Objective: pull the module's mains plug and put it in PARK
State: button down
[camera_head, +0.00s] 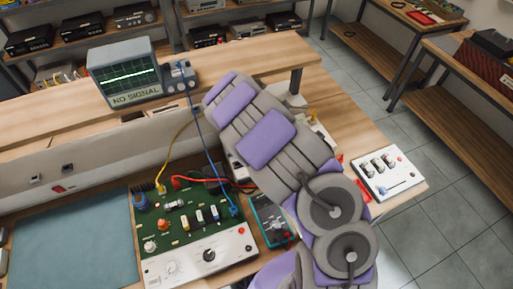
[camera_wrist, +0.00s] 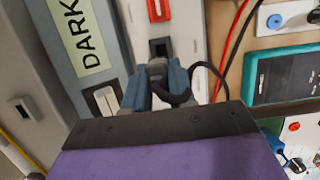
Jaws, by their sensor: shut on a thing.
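In the wrist view my gripper (camera_wrist: 158,80) has its blue fingers shut on a dark plug (camera_wrist: 157,66). A black cord (camera_wrist: 210,72) loops from it to the right. Just ahead of the plug is a dark socket opening (camera_wrist: 160,47) in a pale strip (camera_wrist: 187,30); whether they touch I cannot tell. The module (camera_head: 190,220), a green board with a white knob panel, sits on the bench in the head view. My arm hides the gripper and plug there. No label reading PARK is legible; a label (camera_wrist: 80,32) beside the strip reads DARK.
A red switch (camera_wrist: 158,9) is farther along the strip, and a grey box with a white rocker (camera_wrist: 106,100) is left of it. Red and black leads and a teal meter (camera_wrist: 285,75) lie right. An oscilloscope (camera_head: 125,72) reads NO SIGNAL. A blue mat (camera_head: 75,245) is clear.

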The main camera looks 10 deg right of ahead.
jog(key=shift+d, duration=0.7)
jog(key=shift+a+f, duration=0.15)
jog(key=shift+a, duration=0.85)
jog(key=shift+d+f, duration=0.2)
jog(key=shift+d, duration=0.65)
jog(key=shift+a, duration=0.65)
jog(key=shift+d+r+p, duration=0.5)
jog(key=shift+r+p, duration=0.35)
jog(key=shift+r, duration=0.05)
jog(key=shift+p+v, duration=0.8)
jog(key=shift+v, duration=0.35)
jog(key=shift+r+p, duration=0.3)
jog(key=shift+r, duration=0.15)
jog(key=shift+d, duration=0.15)
